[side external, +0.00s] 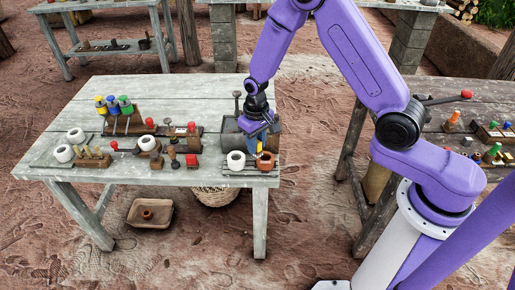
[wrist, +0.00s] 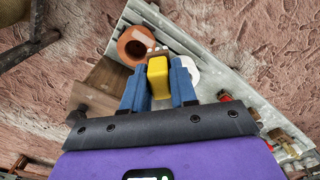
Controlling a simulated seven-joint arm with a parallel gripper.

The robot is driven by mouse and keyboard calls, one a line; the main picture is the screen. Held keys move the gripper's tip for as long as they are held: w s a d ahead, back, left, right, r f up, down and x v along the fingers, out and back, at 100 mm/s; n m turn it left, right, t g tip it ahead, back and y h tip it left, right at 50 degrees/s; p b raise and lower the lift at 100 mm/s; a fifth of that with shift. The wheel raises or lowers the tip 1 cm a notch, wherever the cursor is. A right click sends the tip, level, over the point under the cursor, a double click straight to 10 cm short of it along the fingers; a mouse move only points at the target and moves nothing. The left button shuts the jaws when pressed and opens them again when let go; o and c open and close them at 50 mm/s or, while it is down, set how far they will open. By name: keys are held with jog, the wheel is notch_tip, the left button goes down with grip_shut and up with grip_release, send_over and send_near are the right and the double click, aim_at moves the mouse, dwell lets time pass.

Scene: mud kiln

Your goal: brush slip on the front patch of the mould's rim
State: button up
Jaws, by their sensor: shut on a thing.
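My gripper (wrist: 159,80) is shut on a yellow-handled tool (wrist: 158,76), which looks like the brush, between its blue fingers. In the side view my gripper (side external: 257,143) points down over the table's right front corner. An orange-brown round pot (side external: 265,161) stands just below it; its dark opening also shows in the wrist view (wrist: 126,47). The tool's far end appears over or beside the pot's right edge; I cannot tell whether it touches. A white hollow cylinder (side external: 236,160), possibly the mould, stands left of the pot. It is partly hidden behind a finger in the wrist view.
A grey-brown block (side external: 231,138) stands close behind the white cylinder. Wooden racks with coloured-handled tools (side external: 121,107) and several white rings (side external: 64,153) fill the table's left and middle.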

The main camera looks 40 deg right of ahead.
jog(key=shift+r, duration=2.1)
jog(key=shift+f, duration=0.1)
